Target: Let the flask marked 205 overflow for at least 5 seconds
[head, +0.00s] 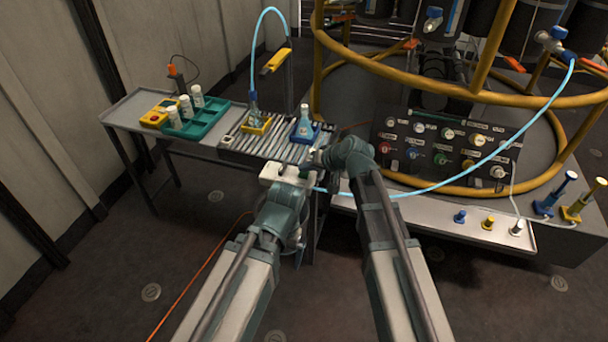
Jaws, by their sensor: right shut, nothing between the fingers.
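A clear flask (253,107) stands in a yellow holder (257,126) on the slatted part of the bench, with a blue tube (254,50) running down into its mouth. A bluish flask (304,127) stands in a blue holder (319,136) to its right. Their markings are too small to read, so I cannot tell which is 205. No overflow is visible. My right gripper (311,160) is shut and empty at the bench's front edge, just below the blue holder. My left arm reaches to the same edge; its fingers cannot be made out beside a white block (284,174).
A teal rack (207,123) with white-capped vials and a yellow box with a red button (154,118) stand at the bench's left. A control panel with coloured knobs (440,147) is on the right. A second blue tube (446,183) crosses behind my right arm.

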